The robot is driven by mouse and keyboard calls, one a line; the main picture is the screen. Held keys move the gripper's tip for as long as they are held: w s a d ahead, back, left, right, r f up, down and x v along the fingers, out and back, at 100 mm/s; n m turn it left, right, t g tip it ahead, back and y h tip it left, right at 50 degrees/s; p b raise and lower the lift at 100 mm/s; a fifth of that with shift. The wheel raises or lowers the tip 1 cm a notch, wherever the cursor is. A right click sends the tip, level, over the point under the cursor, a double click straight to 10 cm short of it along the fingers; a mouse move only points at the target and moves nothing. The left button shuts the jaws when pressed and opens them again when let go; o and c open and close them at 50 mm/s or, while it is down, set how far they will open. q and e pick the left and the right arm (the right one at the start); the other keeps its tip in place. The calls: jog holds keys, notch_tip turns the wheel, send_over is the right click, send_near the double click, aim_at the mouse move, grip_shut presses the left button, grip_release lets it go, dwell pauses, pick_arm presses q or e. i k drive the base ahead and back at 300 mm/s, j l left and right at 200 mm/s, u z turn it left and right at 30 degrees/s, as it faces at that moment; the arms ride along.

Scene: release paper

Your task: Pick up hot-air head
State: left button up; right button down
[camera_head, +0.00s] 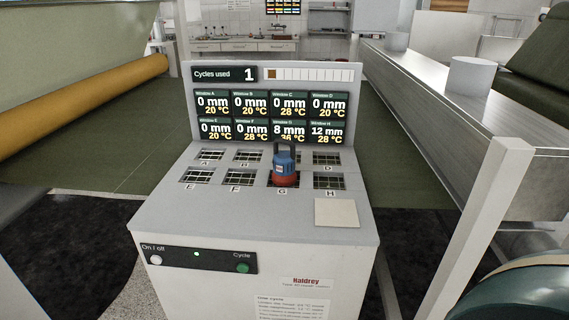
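The hot-air head (285,167) is a small blue body with a dark loop handle on top and a red lower part. It stands upright on the sloping top of the grey console (150,215), over the window marked G in the front row. It hides most of that window and part of the window behind it. Neither of my grippers shows in the head view.
A pale square pad (336,212) lies right of the head, in front of window H. The display panel (270,104) rises behind the windows. A yellow roller (85,100) is at left, a metal rail (450,110) and pale post (470,230) at right.

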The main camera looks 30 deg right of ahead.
aim_at(283, 174)
jog(key=i+j+z, duration=0.1)
jog(key=i+j, duration=0.15)
jog(key=i, duration=0.2)
jog(key=i+j+z, duration=0.1)
jog(key=i+j, duration=0.2)
jog(key=i, duration=0.1)
